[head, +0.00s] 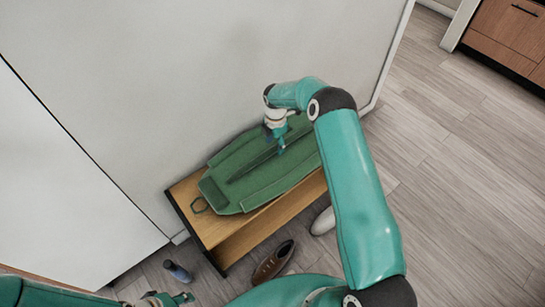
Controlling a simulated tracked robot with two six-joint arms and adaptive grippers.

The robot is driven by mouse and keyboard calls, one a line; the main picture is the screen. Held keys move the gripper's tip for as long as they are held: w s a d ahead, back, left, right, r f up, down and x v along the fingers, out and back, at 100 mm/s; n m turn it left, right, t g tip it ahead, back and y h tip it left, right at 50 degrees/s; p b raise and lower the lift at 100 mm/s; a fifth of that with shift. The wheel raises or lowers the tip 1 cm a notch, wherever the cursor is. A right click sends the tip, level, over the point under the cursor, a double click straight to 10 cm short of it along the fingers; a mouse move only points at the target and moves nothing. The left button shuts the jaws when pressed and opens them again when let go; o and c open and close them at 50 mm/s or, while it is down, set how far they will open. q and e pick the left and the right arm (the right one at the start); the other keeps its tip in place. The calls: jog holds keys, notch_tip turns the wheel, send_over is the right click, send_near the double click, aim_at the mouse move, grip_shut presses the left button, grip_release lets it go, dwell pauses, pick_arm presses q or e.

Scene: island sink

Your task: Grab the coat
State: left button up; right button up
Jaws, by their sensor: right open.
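A dark green coat (237,180) lies flat on top of a low wooden bench against the wall. A ring-like loop shows at its left end. My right arm reaches over from the right, and my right gripper (280,147) points down at the upper middle of the coat. The gripper is open, and I cannot tell whether its fingertips touch the cloth. The arm and gripper hide part of the coat's right end. My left gripper (166,300) is only partly in view at the bottom edge, well away from the coat, and its opening is unclear.
The wooden bench (222,233) stands against a pale wall (200,70). A brown shoe (272,262), a light shoe (323,221) and a small dark bluish object (177,271) are on the floor in front of it. The wood floor at right is clear, up to a wooden cabinet (507,32).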

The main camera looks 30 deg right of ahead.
notch_tip(320, 180, down, 2)
jog(key=shift+f, duration=0.15)
jog(key=shift+f+b, duration=0.2)
jog(key=shift+b, duration=0.25)
dwell(0.4)
jog(key=shift+s, duration=0.1)
grip_shut()
